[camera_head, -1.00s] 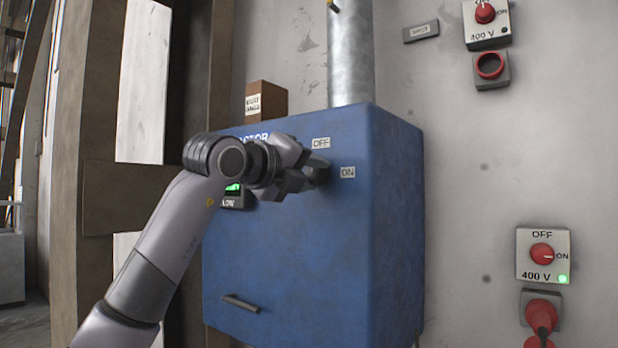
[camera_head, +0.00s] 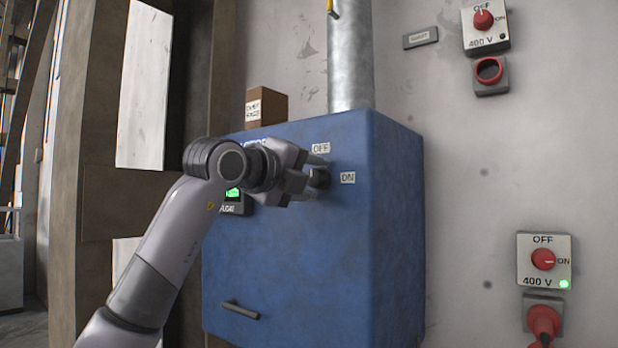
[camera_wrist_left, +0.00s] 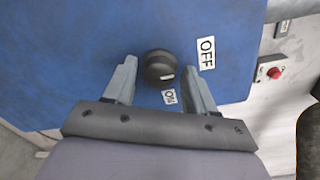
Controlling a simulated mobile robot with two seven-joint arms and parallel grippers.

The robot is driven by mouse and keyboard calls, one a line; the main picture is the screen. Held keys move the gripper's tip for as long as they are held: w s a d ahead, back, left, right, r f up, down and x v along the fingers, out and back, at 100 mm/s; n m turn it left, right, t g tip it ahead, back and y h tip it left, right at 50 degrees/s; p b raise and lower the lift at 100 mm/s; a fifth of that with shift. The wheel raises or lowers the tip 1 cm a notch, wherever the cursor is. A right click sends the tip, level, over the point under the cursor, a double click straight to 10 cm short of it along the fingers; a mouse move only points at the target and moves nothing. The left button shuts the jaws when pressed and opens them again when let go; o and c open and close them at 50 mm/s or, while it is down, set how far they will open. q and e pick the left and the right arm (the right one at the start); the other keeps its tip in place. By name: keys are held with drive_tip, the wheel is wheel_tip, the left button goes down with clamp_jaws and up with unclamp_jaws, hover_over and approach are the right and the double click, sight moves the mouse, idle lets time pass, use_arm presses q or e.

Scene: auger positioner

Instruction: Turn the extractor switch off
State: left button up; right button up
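The extractor is a blue box (camera_head: 310,265) on the wall. Its dark round switch knob (camera_head: 320,178) sits near the OFF label (camera_head: 321,148) and the ON label (camera_head: 348,178). In the left wrist view, the knob (camera_wrist_left: 158,67) has a white mark on its lower right side, towards the ON label (camera_wrist_left: 169,97). The OFF label (camera_wrist_left: 206,53) is to its right. My left gripper (camera_head: 309,180) is open, with its fingers apart on either side of the knob. My right gripper is not in view.
A metal pipe (camera_head: 350,60) rises from the box top beside a brown block (camera_head: 266,106). Red 400 V switches (camera_head: 543,260) are on the wall at right. A handle (camera_head: 241,310) projects low on the box.

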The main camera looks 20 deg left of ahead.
use_arm(q)
drive_tip(key=shift+s, duration=0.1)
drive_tip(key=shift+s+a, duration=0.15)
drive_tip(key=shift+s, duration=0.1)
drive_tip(key=b+v, duration=0.2)
drive_tip(key=v, duration=0.4)
drive_tip(key=shift+s, duration=0.2)
